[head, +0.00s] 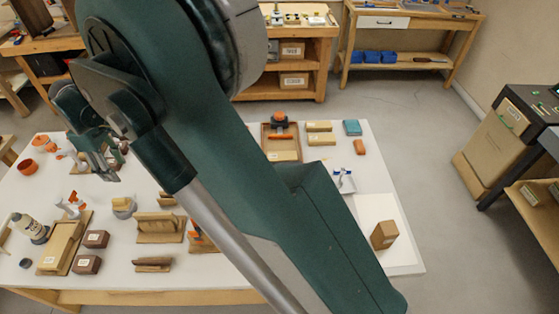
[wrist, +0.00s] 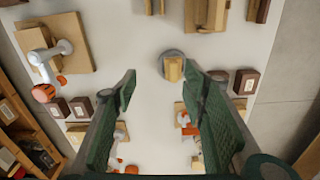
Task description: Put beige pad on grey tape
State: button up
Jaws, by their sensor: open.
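The grey tape (head: 125,213) is a round grey roll lying on the white table in the head view. A small beige block, seemingly the beige pad (head: 121,202), sits on top of it. In the wrist view the beige pad (wrist: 174,70) lies over the grey tape (wrist: 170,53), whose rim shows around it. My gripper (head: 100,168) is in the air above the left part of the table. In the wrist view my gripper (wrist: 159,86) is open, its fingers spread and empty, with the pad and tape beyond the fingertips and apart from them.
Close by are a wooden rack (head: 160,228), two dark brown boxes (head: 96,239) and a wooden tray with a beige board (head: 62,245). A white bottle (head: 30,228) stands at the left. A cardboard box (head: 384,234) stands at the table's right. My arm hides the table's middle.

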jog(key=w+d+r+m+t, duration=0.1)
jog(key=w+d+r+m, duration=0.15)
jog(key=d+r, duration=0.55)
jog(key=w+d+r+m, duration=0.1)
jog(key=w+d+r, duration=0.25)
jog(key=d, duration=0.85)
jog(key=s+d+r+m+t, duration=0.1)
jog(key=d+r, duration=0.2)
jog(key=d, duration=0.4)
jog(key=s+d+r+m+y, duration=0.1)
jog(key=d+r+m, duration=0.1)
jog(key=d, duration=0.5)
jog(key=s+d+r+m+t, duration=0.1)
jog(key=d+r, duration=0.2)
jog(key=d, duration=0.4)
jog(key=s+d+f+m+t, duration=0.1)
jog(key=s+d+m, duration=0.2)
jog(key=s+d, duration=0.4)
jog(key=s+d+f+m+t+h, duration=0.1)
jog(key=s+d+m, duration=0.2)
jog(key=s+d, duration=0.4)
jog(key=s+d+f+m+t, duration=0.1)
jog(key=s+d, duration=0.7)
jog(key=d, duration=1.2)
jog(key=shift+f+m+t, duration=0.4)
jog(key=shift+m+t, duration=0.1)
jog(key=shift+m, duration=0.75)
